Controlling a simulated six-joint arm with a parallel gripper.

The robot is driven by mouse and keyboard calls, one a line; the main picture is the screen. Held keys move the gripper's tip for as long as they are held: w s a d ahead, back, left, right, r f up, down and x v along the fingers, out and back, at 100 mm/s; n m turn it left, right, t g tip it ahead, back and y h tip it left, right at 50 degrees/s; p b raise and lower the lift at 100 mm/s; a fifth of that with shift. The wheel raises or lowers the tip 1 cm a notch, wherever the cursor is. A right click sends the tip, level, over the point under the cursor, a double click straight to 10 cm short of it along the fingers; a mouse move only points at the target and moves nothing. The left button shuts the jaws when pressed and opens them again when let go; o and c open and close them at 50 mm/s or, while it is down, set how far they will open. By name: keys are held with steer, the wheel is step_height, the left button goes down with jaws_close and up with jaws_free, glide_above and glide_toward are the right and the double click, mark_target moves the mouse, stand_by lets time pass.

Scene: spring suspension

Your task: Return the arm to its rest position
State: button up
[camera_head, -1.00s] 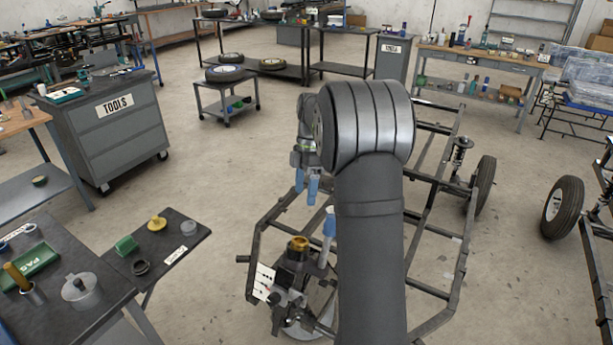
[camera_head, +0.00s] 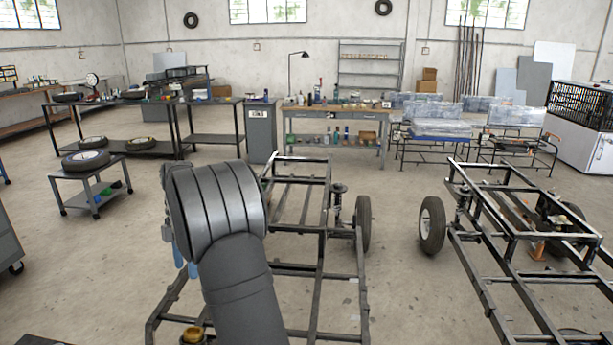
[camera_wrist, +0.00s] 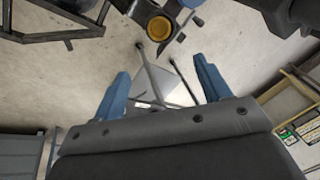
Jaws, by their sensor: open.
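My arm rises in the middle of the head view, and its large grey joint hides much of my gripper. Two blue fingertips of my gripper (camera_head: 184,258) show at the left of that joint, above the near end of a black frame chassis (camera_head: 318,290). In the wrist view the two blue fingers of my gripper (camera_wrist: 160,88) stand wide apart with nothing held between them. A yellow-topped part (camera_wrist: 159,27) on the chassis shows beyond the fingers, apart from them. It also shows at the bottom of the head view (camera_head: 193,335).
A second chassis (camera_head: 500,250) with a wheel (camera_head: 432,225) stands at right. A low cart (camera_head: 88,184) with a tyre stands at left. A workbench (camera_head: 335,118) and a grey cabinet (camera_head: 261,132) stand behind. Bare floor lies between the cart and the near chassis.

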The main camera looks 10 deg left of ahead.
mark_target(193, 331)
steer(key=x, duration=1.7)
steer(key=shift+r, duration=0.15)
steer(key=shift+w+r, duration=0.1)
steer(key=v, duration=1.7)
steer(key=x, duration=1.6)
steer(key=shift+f, duration=0.45)
step_height(193, 331, up, 10)
steer(key=n+t, duration=0.2)
steer(key=t, duration=0.1)
steer(key=shift+f, duration=0.15)
